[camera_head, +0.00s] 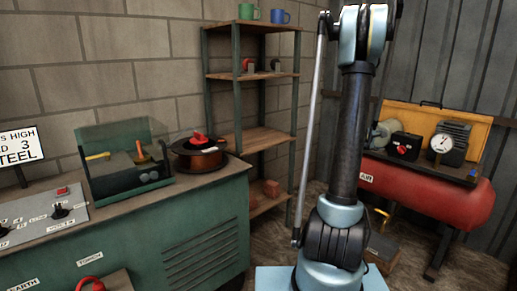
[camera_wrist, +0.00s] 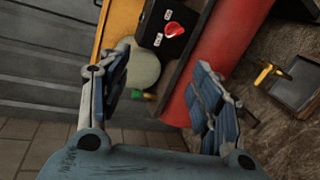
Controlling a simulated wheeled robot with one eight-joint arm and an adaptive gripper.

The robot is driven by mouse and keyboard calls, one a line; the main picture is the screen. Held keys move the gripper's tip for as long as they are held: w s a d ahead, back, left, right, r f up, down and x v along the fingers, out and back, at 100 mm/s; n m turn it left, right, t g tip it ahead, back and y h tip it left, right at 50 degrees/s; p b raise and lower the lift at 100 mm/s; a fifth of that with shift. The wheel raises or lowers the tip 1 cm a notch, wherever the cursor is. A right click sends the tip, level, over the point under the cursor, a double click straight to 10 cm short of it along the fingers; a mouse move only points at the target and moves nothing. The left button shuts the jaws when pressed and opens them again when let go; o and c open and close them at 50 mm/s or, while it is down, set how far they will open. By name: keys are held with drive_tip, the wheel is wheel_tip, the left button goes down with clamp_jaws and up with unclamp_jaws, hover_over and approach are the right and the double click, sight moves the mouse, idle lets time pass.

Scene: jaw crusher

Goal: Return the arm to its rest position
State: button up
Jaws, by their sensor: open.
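My gripper (camera_wrist: 162,62) shows in the wrist view with its two blue-grey fingers spread wide apart and nothing between them. Past the fingers are the red tank (camera_wrist: 220,62) of the air compressor and a black box with a red knob (camera_wrist: 174,30). I cannot tell how far they are from the fingertips. In the head view my arm stands upright right of centre, its upper part running out of the top of the picture. My gripper is not in the head view.
The compressor's red tank (camera_head: 430,192) stands right of my arm. A shelf unit (camera_head: 252,76) with mugs stands behind.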

drive_tip(key=s+a+m+g+y, duration=0.3)
drive_tip(key=s+a+m+y, duration=0.2)
drive_tip(key=s+a, duration=1.2)
drive_tip(key=s+a+f+m+g+y, duration=0.1)
drive_tip(key=s+a+f, duration=0.4)
drive_tip(key=s+a, duration=0.6)
drive_tip(key=s+a+f+m+g+y, duration=0.2)
drive_tip(key=s+a+f+y, duration=0.3)
drive_tip(key=s+a, duration=0.5)
drive_tip(key=s+y, duration=0.1)
drive_tip(key=s, duration=0.2)
drive_tip(key=shift+s+a+f+m, duration=0.15)
drive_tip(key=shift+a+f+m, duration=0.1)
drive_tip(key=shift+a+m, duration=0.15)
drive_tip(key=shift+c, duration=0.5)
